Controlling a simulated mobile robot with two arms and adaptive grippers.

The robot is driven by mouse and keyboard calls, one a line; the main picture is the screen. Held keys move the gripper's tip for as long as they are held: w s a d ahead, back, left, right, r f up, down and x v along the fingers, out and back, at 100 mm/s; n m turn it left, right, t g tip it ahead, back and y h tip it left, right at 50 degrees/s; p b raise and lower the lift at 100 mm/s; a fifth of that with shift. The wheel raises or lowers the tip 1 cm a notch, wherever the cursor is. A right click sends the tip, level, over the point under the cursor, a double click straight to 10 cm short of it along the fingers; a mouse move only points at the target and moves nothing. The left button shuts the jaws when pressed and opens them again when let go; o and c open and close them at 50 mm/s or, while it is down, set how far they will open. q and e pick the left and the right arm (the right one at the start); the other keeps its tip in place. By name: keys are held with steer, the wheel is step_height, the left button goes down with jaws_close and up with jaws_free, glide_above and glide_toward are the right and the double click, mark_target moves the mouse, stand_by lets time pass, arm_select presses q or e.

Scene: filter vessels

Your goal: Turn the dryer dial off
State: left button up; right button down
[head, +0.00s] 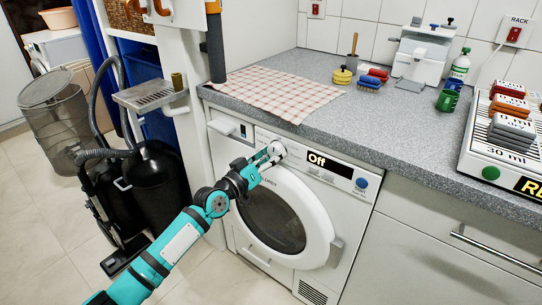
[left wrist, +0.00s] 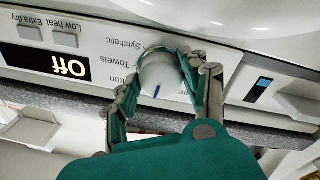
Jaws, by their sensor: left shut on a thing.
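The dryer (head: 232,160) is a white front-loading machine under the grey worktop. Its round dial (head: 278,149) is on the front panel, left of a black display (head: 330,165) that reads "Off". In the left wrist view the grey-white dial (left wrist: 160,74) has a blue mark pointing down in the picture, and the display (left wrist: 45,62) reads "Off" upside down. My left gripper (head: 271,154) is shut on the dial, with a finger on each side of it. Words such as "Synthetic" and "Towels" are printed around the dial. My right gripper is out of view.
The round dryer door (head: 318,232) is closed, just below my left gripper. A blue button (head: 362,183) is right of the display. A checked cloth (head: 270,92) lies on the worktop above. A black vacuum cleaner (head: 150,185) and a mesh bin (head: 60,125) stand at the left.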

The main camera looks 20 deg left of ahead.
arm_select(q)
steer(key=shift+n, duration=0.6)
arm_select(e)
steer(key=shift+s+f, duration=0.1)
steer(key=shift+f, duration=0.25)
arm_select(q)
steer(key=o, duration=1.2)
steer(key=shift+c, duration=0.2)
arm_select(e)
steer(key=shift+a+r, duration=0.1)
arm_select(q)
steer(key=v, duration=1.2)
